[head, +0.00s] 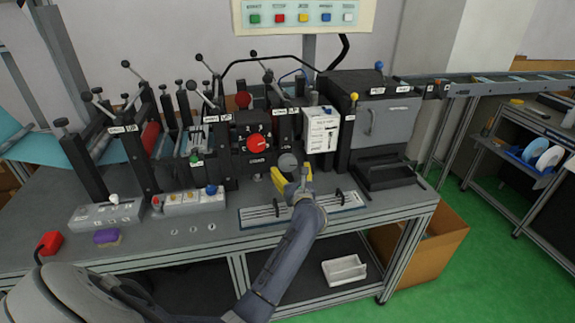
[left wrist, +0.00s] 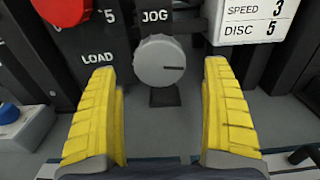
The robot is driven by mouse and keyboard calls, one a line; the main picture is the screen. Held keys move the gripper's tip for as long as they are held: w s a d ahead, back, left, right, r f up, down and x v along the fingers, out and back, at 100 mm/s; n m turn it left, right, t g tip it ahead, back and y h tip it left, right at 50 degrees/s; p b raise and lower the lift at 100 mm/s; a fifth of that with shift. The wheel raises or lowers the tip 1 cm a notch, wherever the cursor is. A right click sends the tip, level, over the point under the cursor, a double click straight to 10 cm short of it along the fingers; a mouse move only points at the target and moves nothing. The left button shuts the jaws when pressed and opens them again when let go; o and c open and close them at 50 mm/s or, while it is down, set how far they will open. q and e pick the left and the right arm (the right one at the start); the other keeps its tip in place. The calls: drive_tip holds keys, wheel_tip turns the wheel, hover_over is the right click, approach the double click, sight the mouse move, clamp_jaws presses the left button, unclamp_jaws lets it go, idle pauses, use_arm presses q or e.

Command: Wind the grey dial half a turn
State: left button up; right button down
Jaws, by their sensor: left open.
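The grey dial (left wrist: 160,62) sits below a JOG label in the left wrist view. It has a dark pointer line that points right. In the head view the dial (head: 287,161) shows just above my left gripper. My left gripper (head: 292,178) has yellow fingers. In the left wrist view the left gripper (left wrist: 163,100) is open, with one finger on either side below the dial and nothing between the fingertips. The fingers look apart from the dial; the exact distance is hard to tell. My right gripper does not show.
A red knob (head: 257,143) on a dark panel is left of the dial. A white card (head: 321,130) with SPEED and DISC numbers stands to its right. A slotted plate (head: 262,213) lies on the bench (head: 190,240) below. Levers and posts crowd the left.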

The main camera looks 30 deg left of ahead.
sight(288, 166)
use_arm(q)
drive_tip(key=shift+x, duration=2.25)
drive_tip(key=c, duration=1.2)
